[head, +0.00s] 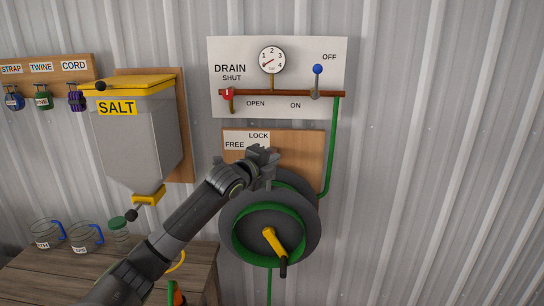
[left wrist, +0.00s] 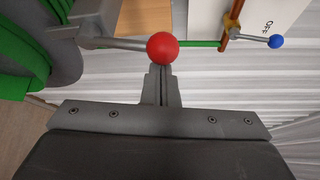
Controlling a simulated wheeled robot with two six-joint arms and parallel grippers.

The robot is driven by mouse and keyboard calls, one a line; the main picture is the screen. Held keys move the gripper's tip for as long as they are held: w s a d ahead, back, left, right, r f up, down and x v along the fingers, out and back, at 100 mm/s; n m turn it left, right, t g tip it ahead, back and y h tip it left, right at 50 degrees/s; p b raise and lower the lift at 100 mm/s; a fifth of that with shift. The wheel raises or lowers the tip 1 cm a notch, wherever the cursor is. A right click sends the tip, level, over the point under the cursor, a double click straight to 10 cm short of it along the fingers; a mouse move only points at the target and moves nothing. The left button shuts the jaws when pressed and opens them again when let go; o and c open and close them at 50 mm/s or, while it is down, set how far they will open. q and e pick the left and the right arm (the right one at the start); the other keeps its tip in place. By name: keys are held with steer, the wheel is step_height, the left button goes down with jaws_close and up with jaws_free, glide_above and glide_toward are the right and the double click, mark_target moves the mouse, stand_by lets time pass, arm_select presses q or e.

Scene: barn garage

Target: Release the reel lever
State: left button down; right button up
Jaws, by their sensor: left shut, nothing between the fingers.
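The green hose reel (head: 235,240) hangs on the wall with a yellow crank (head: 272,243) on its face. Its board (head: 310,150) carries the labels LOCK and FREE. The reel lever (left wrist: 128,44) shows in the left wrist view as a grey rod ending in a red ball knob (left wrist: 163,47). In the head view my gripper mostly hides the lever. My left gripper (head: 264,160) is at the top of the reel, below the LOCK label. Its fingers (left wrist: 161,75) are shut and empty, tips right at the red knob; I cannot tell whether they touch. My right gripper is not in view.
Above is the DRAIN panel (head: 225,55) with a gauge, a red-handled valve (head: 228,94) and a blue-knobbed lever (head: 317,70). A green pipe (head: 332,140) runs down right of the board. The salt bin (head: 135,135) and a bench (head: 60,275) with jars stand left.

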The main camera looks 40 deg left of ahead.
arm_select(q)
steer(key=shift+w+d, duration=0.1)
steer(key=shift+w, duration=0.05)
steer(key=shift+s+a, duration=0.2)
steer(key=shift+a, duration=0.05)
steer(key=shift+n+b, duration=0.3)
